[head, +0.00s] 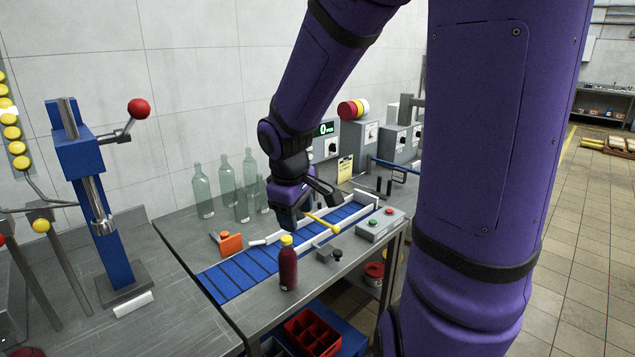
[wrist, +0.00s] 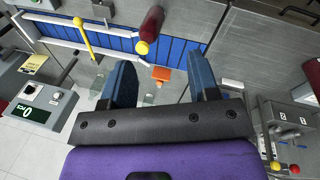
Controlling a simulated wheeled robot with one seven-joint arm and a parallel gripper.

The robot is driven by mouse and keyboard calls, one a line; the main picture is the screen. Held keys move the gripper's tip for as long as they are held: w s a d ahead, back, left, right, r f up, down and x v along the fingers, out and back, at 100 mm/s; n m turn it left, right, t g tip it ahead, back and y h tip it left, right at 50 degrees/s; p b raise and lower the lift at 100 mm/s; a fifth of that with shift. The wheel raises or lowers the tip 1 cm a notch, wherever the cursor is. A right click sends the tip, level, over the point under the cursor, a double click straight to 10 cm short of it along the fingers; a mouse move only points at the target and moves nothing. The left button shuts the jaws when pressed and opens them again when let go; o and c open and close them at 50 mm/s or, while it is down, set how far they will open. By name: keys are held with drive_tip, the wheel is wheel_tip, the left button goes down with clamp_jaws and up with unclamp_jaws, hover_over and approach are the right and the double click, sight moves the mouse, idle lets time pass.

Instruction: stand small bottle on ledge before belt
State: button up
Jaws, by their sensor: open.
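A small dark red bottle (head: 287,268) with a yellow cap stands upright on the grey ledge (head: 262,306) on the near side of the blue belt (head: 238,278). In the wrist view the bottle (wrist: 151,24) is seen from above, beyond the fingertips, with the belt (wrist: 185,52) beside it. My gripper (head: 290,222) is above the belt, higher than the bottle and apart from it. In the wrist view my gripper (wrist: 161,66) has its two blue fingers spread, with nothing held between them.
Several clear glass bottles (head: 203,192) stand behind the belt. A yellow-tipped rod (head: 322,222) crosses the belt near my gripper. An orange block (head: 231,243) is at the belt's far side. A button box (head: 380,224) stands at the right. A blue press (head: 112,220) stands left.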

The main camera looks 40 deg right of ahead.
drive_tip(key=s+a+r+m+t+y, duration=0.2)
drive_tip(key=s+a+r, duration=0.5)
drive_tip(key=s+r, duration=0.6)
drive_tip(key=shift+s+r+m+t, duration=0.35)
drive_tip(key=shift+s+m+t, duration=0.4)
drive_tip(key=shift+m+t, duration=0.2)
